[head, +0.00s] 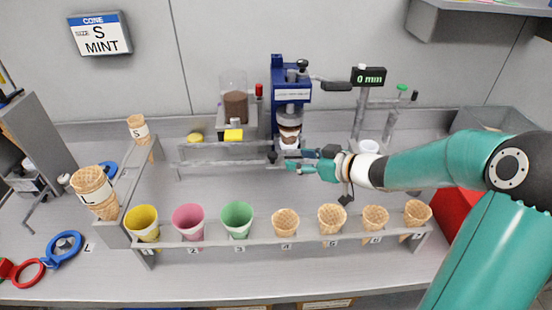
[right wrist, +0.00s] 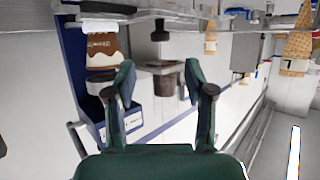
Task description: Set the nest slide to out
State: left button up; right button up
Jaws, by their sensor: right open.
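A grey slide rail (head: 222,164) runs across the bench in front of the blue machine (head: 290,92). A small dark knob (head: 272,157) sits on it, and a dark knob also shows in the right wrist view (right wrist: 160,32). A brown-and-white cup (head: 289,137) stands under the machine; it also shows in the right wrist view (right wrist: 103,45). My right gripper (head: 286,159) is just right of the knob, with fingers apart and nothing between them (right wrist: 161,82). Whether it touches the knob or rail cannot be told. My left gripper is not in view.
A front rack (head: 265,241) holds pink, yellow and green cups and several cones. Larger cones (head: 95,191) stand at the left. A display (head: 369,76) reads 0 mm. A red bin (head: 458,190) is at the right. The bench between rack and rail is clear.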

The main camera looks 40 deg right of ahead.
aim_at(275, 156)
jog(key=x, duration=0.9)
jog(key=shift+b, duration=0.3)
jog(key=shift+r, duration=0.1)
